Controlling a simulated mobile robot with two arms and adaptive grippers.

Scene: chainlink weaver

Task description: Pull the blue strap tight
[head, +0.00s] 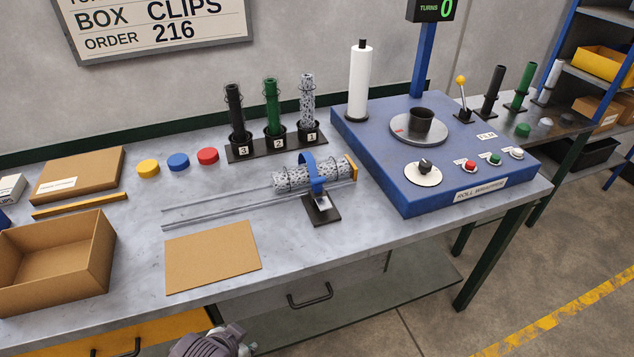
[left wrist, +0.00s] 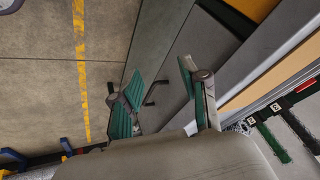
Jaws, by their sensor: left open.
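The blue strap (head: 308,160) loops over a speckled grey-and-white roll (head: 288,178) that lies on its side on two metal rails. The strap's lower front end meets a metal buckle on a small black base (head: 323,210). I cannot tell from here how closely the strap hugs the roll. My left gripper (left wrist: 152,90) is open and empty in the left wrist view, its green-padded fingers apart in front of the table's side. In the head view only a grey part of my arm shows at the bottom edge, well below the strap. My right gripper is not in view.
An orange end stop (head: 351,167) stands right of the roll. A blue roll wrapper (head: 380,165) takes the table's right side. A rack (head: 282,150) with three upright rolls stands behind. A cardboard sheet (head: 212,256) lies in front and an open box (head: 100,262) stands left.

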